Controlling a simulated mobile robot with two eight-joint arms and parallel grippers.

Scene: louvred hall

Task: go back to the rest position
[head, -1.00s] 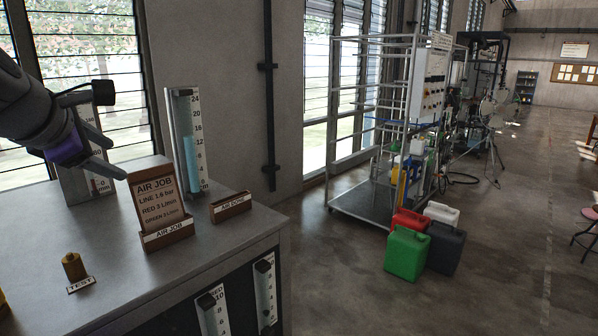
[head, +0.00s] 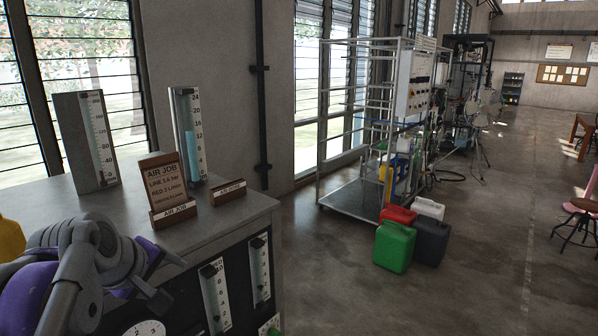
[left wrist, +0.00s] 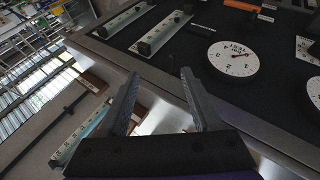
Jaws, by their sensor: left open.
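My left gripper (head: 168,278) is low at the left in the head view, in front of the bench's front panel. In the left wrist view its two fingers (left wrist: 160,85) are spread, with nothing between them. The bench edge and a dial show beyond the fingers there. The AIR JOB card (head: 168,180) stands upright in its wooden holder (head: 174,215) on the bench top (head: 120,209), apart from the gripper. My right gripper is not in view.
An empty-looking AIR DONE holder (head: 228,192) and two upright gauges (head: 188,135) (head: 100,140) stand on the bench. The front panel carries scales (head: 215,295) and a dial (head: 145,328). Green (head: 394,246), red and dark cans stand on the floor by a wheeled rack (head: 352,195).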

